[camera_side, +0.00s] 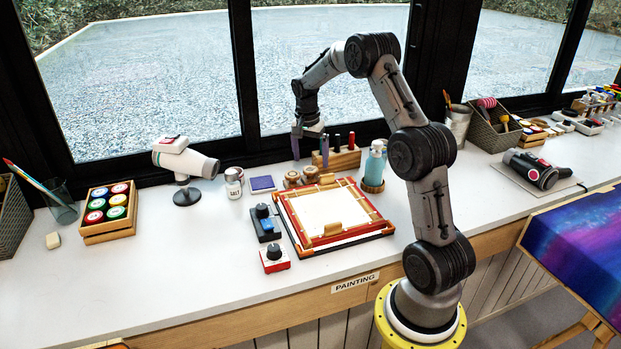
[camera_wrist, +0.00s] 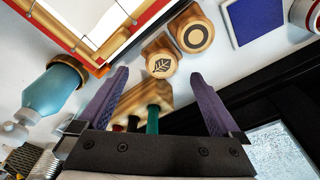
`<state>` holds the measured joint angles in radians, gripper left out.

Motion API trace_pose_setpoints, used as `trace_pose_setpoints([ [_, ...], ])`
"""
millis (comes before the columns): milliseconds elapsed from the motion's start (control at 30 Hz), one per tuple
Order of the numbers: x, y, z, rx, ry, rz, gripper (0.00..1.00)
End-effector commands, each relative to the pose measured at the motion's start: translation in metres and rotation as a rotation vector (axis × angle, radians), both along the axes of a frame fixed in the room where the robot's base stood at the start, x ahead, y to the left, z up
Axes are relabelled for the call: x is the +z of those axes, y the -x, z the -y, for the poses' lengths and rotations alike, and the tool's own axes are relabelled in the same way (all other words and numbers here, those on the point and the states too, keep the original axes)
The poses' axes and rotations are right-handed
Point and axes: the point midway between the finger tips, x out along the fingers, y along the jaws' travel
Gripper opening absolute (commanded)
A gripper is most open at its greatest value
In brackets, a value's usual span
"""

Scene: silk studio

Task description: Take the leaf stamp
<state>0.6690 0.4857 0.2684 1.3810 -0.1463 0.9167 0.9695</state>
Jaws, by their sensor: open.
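The leaf stamp (camera_wrist: 161,64) is a round wooden stamp with a dark leaf mark on its top. In the wrist view it stands beside a second wooden stamp (camera_wrist: 192,33) marked with a ring. In the side view the two stamps (camera_side: 301,176) stand behind the wooden frame, and I cannot tell there which carries the leaf. My gripper (camera_wrist: 160,95) is open and empty, its purple fingers spread, with the leaf stamp ahead of and between the fingertips. In the side view my gripper (camera_side: 308,145) hangs above the back of the table.
A wooden holder with colored pens (camera_side: 343,158) stands just under and beside my gripper. A teal bottle (camera_side: 376,165), a wooden frame (camera_side: 335,215), a blue pad (camera_side: 262,184) and a salt jar (camera_side: 234,182) surround the stamps. The window frame stands close behind.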

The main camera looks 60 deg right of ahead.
Motion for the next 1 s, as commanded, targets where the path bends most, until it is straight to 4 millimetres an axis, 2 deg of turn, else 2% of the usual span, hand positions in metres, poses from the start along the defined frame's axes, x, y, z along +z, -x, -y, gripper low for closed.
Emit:
trace_pose_setpoints([
  [167, -0.013, 0.000, 0.000, 0.000, -0.002, -0.003, 1.00],
  [433, -0.049, -0.002, 0.003, 0.001, 0.000, -0.001, 1.00],
  [767, -0.055, -0.002, 0.004, 0.001, 0.001, 0.001, 1.00],
  [1000, -0.055, -0.002, 0.004, 0.001, 0.001, 0.001, 0.57],
])
